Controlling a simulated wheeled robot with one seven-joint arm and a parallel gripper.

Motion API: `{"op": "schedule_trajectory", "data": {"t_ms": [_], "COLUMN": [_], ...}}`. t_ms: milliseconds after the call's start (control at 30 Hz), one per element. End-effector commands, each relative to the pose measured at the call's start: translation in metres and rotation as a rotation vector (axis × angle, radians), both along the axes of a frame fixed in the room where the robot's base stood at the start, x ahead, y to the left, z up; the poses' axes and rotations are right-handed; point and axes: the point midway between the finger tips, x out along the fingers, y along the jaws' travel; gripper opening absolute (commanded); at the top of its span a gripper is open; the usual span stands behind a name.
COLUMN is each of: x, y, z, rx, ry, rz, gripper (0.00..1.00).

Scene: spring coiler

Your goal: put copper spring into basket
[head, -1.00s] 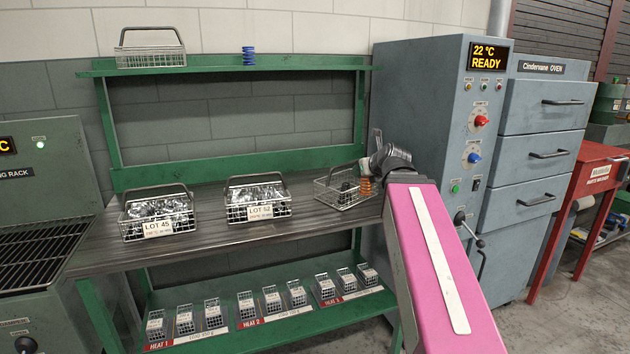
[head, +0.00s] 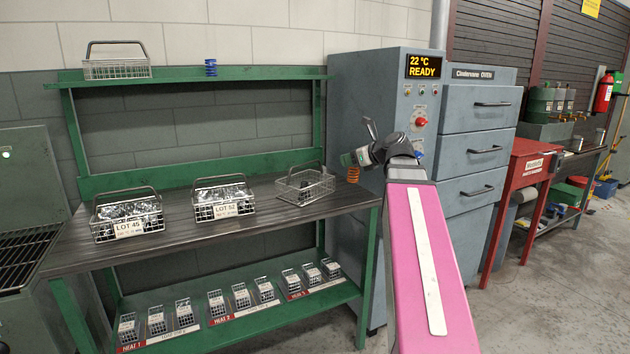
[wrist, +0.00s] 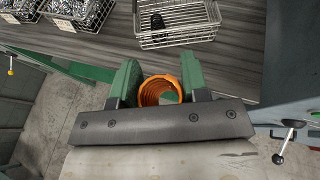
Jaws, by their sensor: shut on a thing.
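The copper spring (head: 353,173) is an orange coil in my gripper (head: 357,157), just off the right end of the workbench. In the wrist view the spring (wrist: 159,91) sits between the green fingers of my gripper (wrist: 160,86), with its round open end facing the camera. My gripper is shut on it. A wire basket (head: 285,192) stands near the bench's right end, left of the spring and apart from it. In the wrist view this basket (wrist: 176,40) lies beyond the fingers and holds a small black item (wrist: 157,23).
Baskets marked LOT 45 (head: 128,228) and LOT 52 (head: 224,210) stand on the bench, full of metal pieces. The upper shelf holds an empty-looking basket (head: 117,69) and a blue spring (head: 210,67). The oven cabinet (head: 395,130) stands close behind my arm.

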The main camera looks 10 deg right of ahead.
Motion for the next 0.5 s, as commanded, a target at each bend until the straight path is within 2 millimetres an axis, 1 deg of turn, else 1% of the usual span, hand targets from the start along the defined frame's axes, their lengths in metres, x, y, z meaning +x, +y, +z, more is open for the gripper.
{"op": "schedule_trajectory", "data": {"t_ms": [33,267,500], "x": [0.006,0.027,0.073], "y": [0.002,0.008,0.022], "z": [-0.004,-0.012,-0.010], "rx": [0.011,0.051,0.051], "ry": [-0.027,-0.150,-0.156], "rz": [0.000,-0.003,-0.001], "gripper": [0.15,0.15,0.15]}}
